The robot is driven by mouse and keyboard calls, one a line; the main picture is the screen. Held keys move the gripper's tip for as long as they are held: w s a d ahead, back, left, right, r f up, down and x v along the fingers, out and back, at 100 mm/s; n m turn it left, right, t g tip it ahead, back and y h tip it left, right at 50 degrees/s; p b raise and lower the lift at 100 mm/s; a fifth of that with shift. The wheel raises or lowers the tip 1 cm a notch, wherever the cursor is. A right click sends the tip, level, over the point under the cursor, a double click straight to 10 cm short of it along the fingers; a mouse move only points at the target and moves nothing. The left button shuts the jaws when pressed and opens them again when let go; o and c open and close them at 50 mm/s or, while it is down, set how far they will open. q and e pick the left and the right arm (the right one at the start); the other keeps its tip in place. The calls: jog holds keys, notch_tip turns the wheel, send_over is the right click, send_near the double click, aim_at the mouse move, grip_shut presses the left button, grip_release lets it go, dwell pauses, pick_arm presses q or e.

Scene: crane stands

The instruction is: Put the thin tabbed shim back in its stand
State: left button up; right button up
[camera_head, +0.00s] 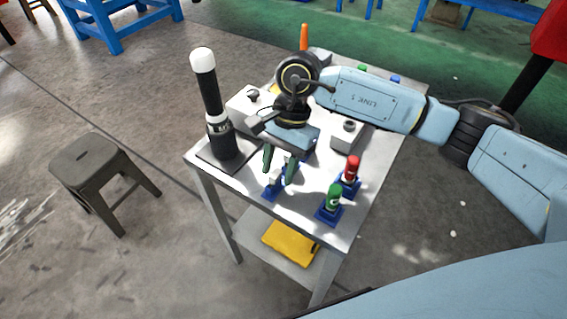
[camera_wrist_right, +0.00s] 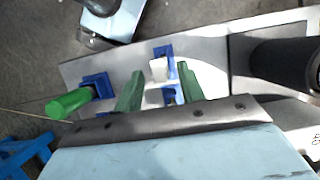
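My right gripper (camera_head: 279,165) is over the front half of the table, pointing down with its two green fingers apart. In the right wrist view the fingers (camera_wrist_right: 160,95) stand either side of a small white piece (camera_wrist_right: 158,68), with gaps showing. The white piece also shows in the head view (camera_head: 275,178), at a blue stand (camera_head: 270,192). It may be the thin tabbed shim, but its shape is too small to tell. I cannot tell whether it is seated in the stand. The gripper hides part of this area. My left gripper is not in view.
A green cylinder (camera_head: 334,196) and a red cylinder (camera_head: 352,169) stand in blue bases to the right. A tall black post with a white top (camera_head: 212,100) stands at the left. Grey blocks (camera_head: 347,136) are behind. A stool (camera_head: 88,160) stands left of the table.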

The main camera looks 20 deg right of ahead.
aim_at(276, 170)
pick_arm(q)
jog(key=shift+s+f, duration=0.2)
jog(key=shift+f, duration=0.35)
pick_arm(e)
jog(key=shift+f, duration=0.35)
pick_arm(q)
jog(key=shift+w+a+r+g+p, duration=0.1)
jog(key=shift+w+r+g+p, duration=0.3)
jog(key=shift+p, duration=0.5)
pick_arm(e)
jog(key=shift+a+v, duration=0.1)
jog(key=shift+v, duration=1.15)
jog(key=shift+a+v, duration=0.15)
jog(key=shift+v, duration=1.1)
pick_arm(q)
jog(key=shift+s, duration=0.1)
pick_arm(e)
jog(key=shift+r, duration=0.15)
